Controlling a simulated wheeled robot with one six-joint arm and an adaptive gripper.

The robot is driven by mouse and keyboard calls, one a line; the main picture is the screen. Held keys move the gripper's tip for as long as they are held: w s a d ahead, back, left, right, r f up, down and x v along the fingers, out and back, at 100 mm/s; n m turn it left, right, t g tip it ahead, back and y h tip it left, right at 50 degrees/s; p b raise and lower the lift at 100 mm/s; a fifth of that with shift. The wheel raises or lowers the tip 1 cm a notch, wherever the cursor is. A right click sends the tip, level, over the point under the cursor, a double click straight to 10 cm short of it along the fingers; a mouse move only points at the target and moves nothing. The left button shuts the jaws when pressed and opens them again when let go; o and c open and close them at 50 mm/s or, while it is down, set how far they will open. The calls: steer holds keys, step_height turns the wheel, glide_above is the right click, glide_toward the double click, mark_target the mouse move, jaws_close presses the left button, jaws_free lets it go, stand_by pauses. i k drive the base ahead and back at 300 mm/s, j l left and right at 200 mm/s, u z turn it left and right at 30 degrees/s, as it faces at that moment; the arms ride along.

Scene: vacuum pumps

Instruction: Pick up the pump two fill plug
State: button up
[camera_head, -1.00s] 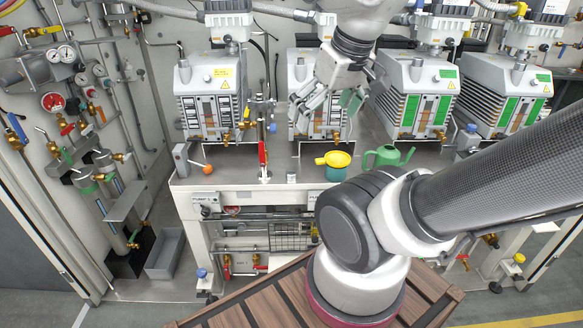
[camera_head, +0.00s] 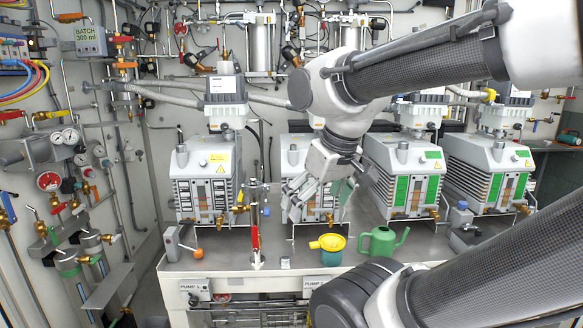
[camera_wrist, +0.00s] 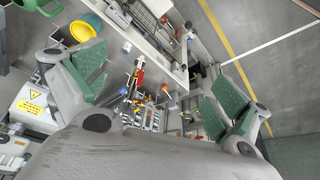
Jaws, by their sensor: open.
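Pump two (camera_head: 298,158) is the second grey-white pump from the left, above the PUMP 2 label. My gripper hangs in front of it and hides much of its front and top. A small dark cap (camera_head: 292,147) shows at its top front; I cannot tell if this is the fill plug. My gripper (camera_head: 318,198) is open and empty, its fingers pointing down, with green pads. In the wrist view the gripper (camera_wrist: 152,88) has its pads wide apart with nothing between them. A pump with a yellow warning label (camera_wrist: 35,98) shows beyond the left finger.
Other pumps (camera_head: 203,185) stand on both sides. Pipes (camera_head: 175,97) run behind.

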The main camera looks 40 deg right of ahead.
mark_target(285, 260)
steer(key=i+l+z, duration=0.1)
steer(key=l, duration=0.25)
steer(key=i+l, duration=0.1)
steer(key=l, duration=0.3)
steer(key=i+l+z, duration=0.15)
steer(key=l, duration=0.2)
steer(key=i+l, duration=0.15)
steer(key=l, duration=0.2)
steer(key=k+z, duration=0.05)
